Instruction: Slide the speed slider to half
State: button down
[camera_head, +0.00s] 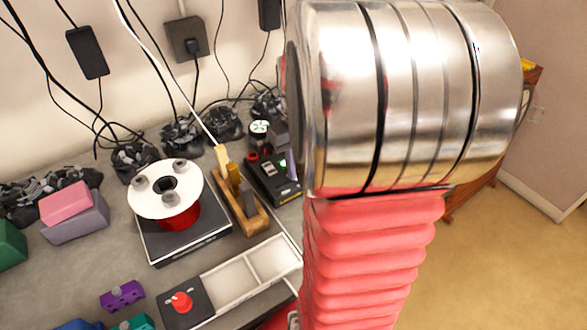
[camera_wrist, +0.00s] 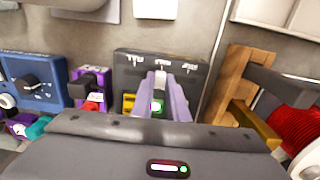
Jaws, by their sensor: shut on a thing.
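The dark slider box (camera_wrist: 190,62) stands upright in the middle of the wrist view, with small white marks along its top. It also shows in the head view (camera_head: 284,190), partly behind my arm. My gripper (camera_wrist: 160,82) reaches over the box's face, its lavender fingers close together. It is shut on the slider's knob, which is mostly hidden between the fingers. A green light glows between the fingers. In the head view my gripper shows only in part, and its tips are hard to make out. I cannot read the slider's exact position.
A wooden stand (camera_head: 248,218) and a red spool with a white top (camera_head: 165,195) are beside the box. A blue box with a dial (camera_wrist: 38,82) and a purple switch block (camera_wrist: 92,82) are at left in the wrist view.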

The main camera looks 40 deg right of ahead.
jog(key=c, duration=1.7)
grip_release()
notch_tip(320, 180, up, 14)
jog(key=shift+f, duration=0.1)
jog(key=s+a+f+t, duration=0.1)
jog(key=a+t, duration=0.1)
jog(key=a, duration=0.6)
jog(key=s+a+f+n+t, duration=0.1)
jog(key=s+a, duration=0.1)
jog(key=a, duration=0.7)
jog(key=s+a+f+n+t, duration=0.1)
jog(key=s+a+t, duration=0.1)
jog(key=a, duration=0.6)
jog(key=shift+a+f+t, duration=0.2)
jog(key=shift+f+t, duration=0.1)
